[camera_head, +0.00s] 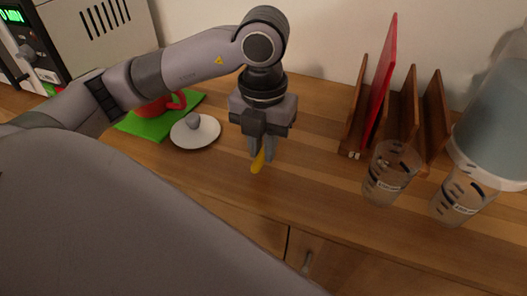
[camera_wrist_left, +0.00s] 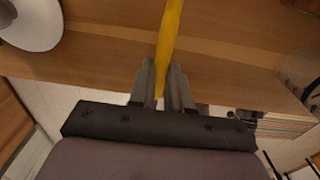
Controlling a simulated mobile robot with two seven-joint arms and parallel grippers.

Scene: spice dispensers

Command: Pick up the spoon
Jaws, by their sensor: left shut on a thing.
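The spoon (camera_head: 257,162) is yellow, and only a short part of it shows below my left gripper (camera_head: 262,156) in the head view. The left gripper is shut on it, pointing down over the wooden counter. In the left wrist view, the long yellow spoon (camera_wrist_left: 170,45) runs from between the fingertips of the left gripper (camera_wrist_left: 162,88) to the top edge of the picture. I cannot tell whether the spoon touches the counter. My right gripper is not in view.
Left of the gripper are a white lid (camera_head: 194,131) with a grey knob and a red mug (camera_head: 153,108) on a green mat (camera_head: 139,127). To the right stand a wooden rack (camera_head: 436,112) with a red board (camera_head: 381,85) and clear measuring cups (camera_head: 389,172). The front counter is clear.

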